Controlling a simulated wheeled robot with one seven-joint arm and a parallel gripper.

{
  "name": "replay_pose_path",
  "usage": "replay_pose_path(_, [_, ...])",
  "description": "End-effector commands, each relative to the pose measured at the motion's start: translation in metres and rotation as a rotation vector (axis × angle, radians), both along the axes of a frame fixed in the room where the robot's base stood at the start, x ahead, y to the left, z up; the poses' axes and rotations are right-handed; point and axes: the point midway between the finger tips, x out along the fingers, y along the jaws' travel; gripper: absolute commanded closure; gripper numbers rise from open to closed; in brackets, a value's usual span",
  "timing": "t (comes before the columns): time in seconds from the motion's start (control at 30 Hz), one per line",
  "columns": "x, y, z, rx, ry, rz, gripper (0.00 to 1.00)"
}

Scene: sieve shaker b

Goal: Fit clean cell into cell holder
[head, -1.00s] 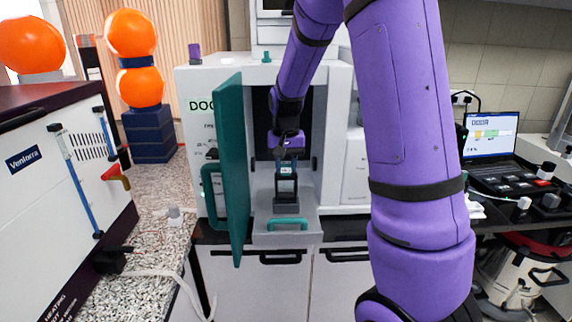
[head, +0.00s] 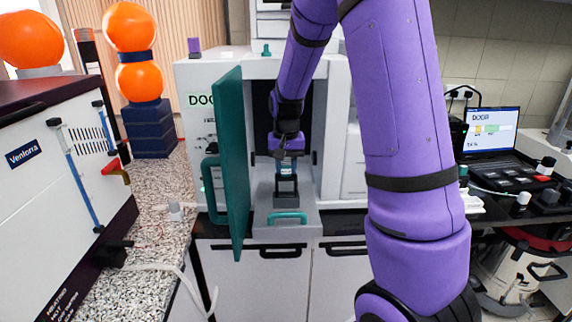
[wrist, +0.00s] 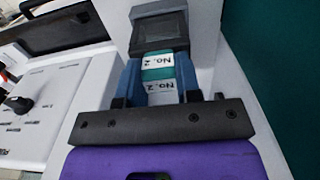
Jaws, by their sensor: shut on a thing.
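My gripper (wrist: 158,85) is shut on the cell (wrist: 159,68), a teal and white piece labelled "No. 2", held between blue fingers in the wrist view. The cell's far end meets the dark, square-framed cell holder (wrist: 159,32); I cannot tell how deep it sits. In the head view my gripper (head: 288,165) reaches down inside the open machine, directly above the dark holder (head: 286,190). The holder stands on a light grey pulled-out tray (head: 286,235) with a teal handle (head: 287,217). The gripper partly hides the cell there.
The teal door (head: 232,165) stands open just left of the gripper. The machine's white walls (head: 332,140) close in on the right. A white Venlorra unit (head: 60,190) stands at left, and a laptop (head: 490,135) sits on the right bench.

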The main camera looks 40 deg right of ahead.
Motion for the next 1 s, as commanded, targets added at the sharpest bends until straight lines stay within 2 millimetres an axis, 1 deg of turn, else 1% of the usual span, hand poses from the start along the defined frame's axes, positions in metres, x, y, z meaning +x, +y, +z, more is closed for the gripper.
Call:
replay_pose_path(0.97, [0.0, 0.0, -0.021, 0.0, -0.001, 0.0, 1.0])
replay_pose_path(1.0, [0.0, 0.0, -0.021, 0.0, -0.001, 0.0, 0.66])
